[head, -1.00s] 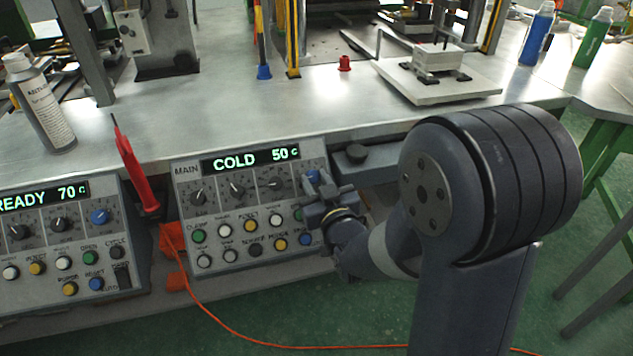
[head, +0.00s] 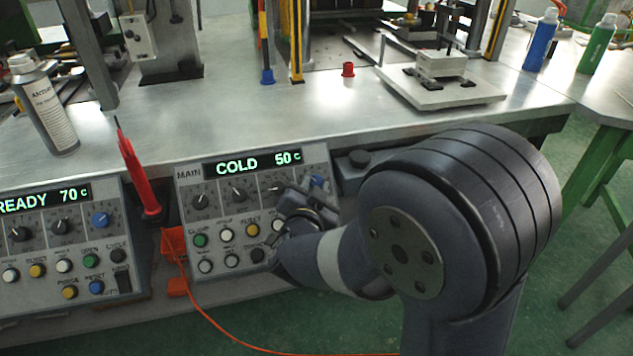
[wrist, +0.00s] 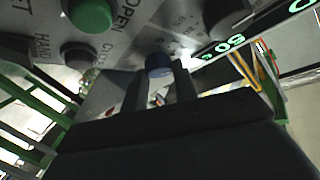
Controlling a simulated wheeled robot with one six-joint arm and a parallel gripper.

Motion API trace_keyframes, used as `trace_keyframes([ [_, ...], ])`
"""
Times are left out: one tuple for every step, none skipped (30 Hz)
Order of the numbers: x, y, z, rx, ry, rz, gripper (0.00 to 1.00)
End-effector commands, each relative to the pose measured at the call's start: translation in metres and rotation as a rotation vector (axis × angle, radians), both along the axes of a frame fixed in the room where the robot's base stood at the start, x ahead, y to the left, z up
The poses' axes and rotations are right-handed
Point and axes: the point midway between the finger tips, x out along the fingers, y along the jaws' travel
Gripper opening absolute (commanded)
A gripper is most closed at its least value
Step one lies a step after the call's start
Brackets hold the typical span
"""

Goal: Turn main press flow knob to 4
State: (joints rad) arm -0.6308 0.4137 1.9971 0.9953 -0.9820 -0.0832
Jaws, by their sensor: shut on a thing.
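The main press panel (head: 186,225) reads "MAIN" and its display (head: 250,163) shows "COLD 50 c". Several knobs sit in a row under the display; the rightmost is a blue knob (head: 318,181). My gripper (head: 312,190) is at the right end of this row. In the wrist view the blue knob (wrist: 158,65) is between the tips of my gripper (wrist: 160,82), which is shut on it. The blue knob's pointer and scale are too small or covered to read. My gripper and arm hide some lower right buttons.
A second panel (head: 50,255) reading "READY 70 c" stands to the left. A red-handled tool (head: 135,175) stands between the panels. An orange cable (head: 230,335) runs along the floor.

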Motion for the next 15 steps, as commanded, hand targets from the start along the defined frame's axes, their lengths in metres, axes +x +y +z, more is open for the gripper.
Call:
trace_keyframes([
  [0.0001, 0.0025, 0.0052, 0.032, 0.011, -0.025, 0.05],
  [0.0003, 0.0026, 0.0057, 0.053, 0.017, -0.043, 0.05],
  [0.0005, 0.0028, 0.0059, 0.080, 0.026, -0.069, 0.05],
  [0.0006, 0.0030, 0.0065, 0.103, 0.032, -0.087, 0.05],
  [0.0007, 0.0033, 0.0072, 0.123, 0.037, -0.106, 0.05],
  [0.0008, 0.0035, 0.0075, 0.150, 0.045, -0.130, 0.05],
  [0.0009, 0.0036, 0.0076, 0.171, 0.052, -0.149, 0.05],
  [0.0012, 0.0039, 0.0083, 0.193, 0.057, -0.167, 0.05],
  [0.0014, 0.0039, 0.0087, 0.219, 0.065, -0.191, 0.05],
  [0.0015, 0.0040, 0.0088, 0.239, 0.071, -0.209, 0.05],
  [0.0017, 0.0043, 0.0090, 0.259, 0.077, -0.226, 0.05],
  [0.0019, 0.0045, 0.0096, 0.285, 0.084, -0.248, 0.05],
  [0.0019, 0.0046, 0.0094, 0.303, 0.090, -0.265, 0.05],
  [0.0021, 0.0048, 0.0095, 0.321, 0.095, -0.280, 0.05],
  [0.0024, 0.0050, 0.0100, 0.344, 0.100, -0.300, 0.05],
])
